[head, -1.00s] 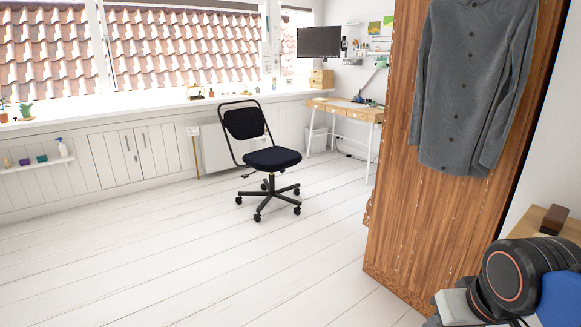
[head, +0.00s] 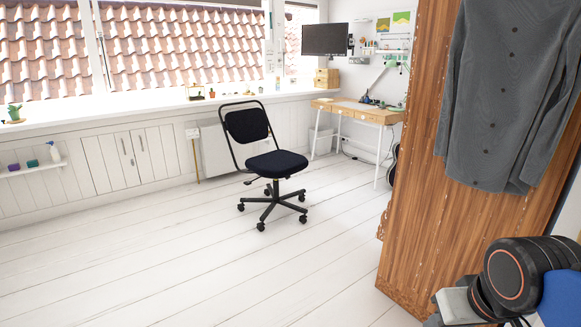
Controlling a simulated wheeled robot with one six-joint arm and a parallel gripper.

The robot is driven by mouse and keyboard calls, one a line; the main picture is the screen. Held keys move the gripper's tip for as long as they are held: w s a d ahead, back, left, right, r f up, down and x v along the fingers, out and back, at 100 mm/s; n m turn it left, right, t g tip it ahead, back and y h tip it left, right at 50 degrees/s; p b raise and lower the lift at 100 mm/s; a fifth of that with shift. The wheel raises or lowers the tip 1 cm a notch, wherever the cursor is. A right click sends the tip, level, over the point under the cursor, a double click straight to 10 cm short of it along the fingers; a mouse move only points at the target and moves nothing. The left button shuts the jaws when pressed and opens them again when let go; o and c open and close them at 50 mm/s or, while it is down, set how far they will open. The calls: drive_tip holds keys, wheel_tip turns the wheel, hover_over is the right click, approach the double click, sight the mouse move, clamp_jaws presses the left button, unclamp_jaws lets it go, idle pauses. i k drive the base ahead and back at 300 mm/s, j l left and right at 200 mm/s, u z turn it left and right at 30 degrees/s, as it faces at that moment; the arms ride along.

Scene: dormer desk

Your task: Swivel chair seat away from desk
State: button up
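A dark swivel chair (head: 274,165) with a black five-arm wheeled base stands on the white floor in the middle of the head view. Its backrest (head: 247,125) is on the left and its seat points right, toward the desk. The wooden-topped desk (head: 358,112) with white legs stands behind and to the right, against the wall. Open floor lies between chair and desk. My arm shows only partly at the lower right, far from the chair.
A tall wooden wardrobe panel (head: 425,220) with a grey shirt (head: 510,95) hanging on it fills the right side. White plank floor (head: 150,265) is clear in front and to the left. A windowsill (head: 130,112) with small items runs along the back, and a guitar (head: 392,165) partly shows beside the panel.

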sight(278, 163)
drive_tip(key=i+j, duration=0.2)
drive_tip(key=i, duration=0.3)
drive_tip(key=i+j, duration=0.2)
drive_tip(key=i, duration=0.3)
drive_tip(key=i+j, duration=0.15)
drive_tip(key=i, duration=0.35)
drive_tip(key=i+j, duration=0.2)
drive_tip(key=i, duration=0.3)
drive_tip(key=i+j, duration=0.2)
drive_tip(key=i, duration=0.35)
drive_tip(key=i+j, duration=0.2)
drive_tip(key=i, duration=0.3)
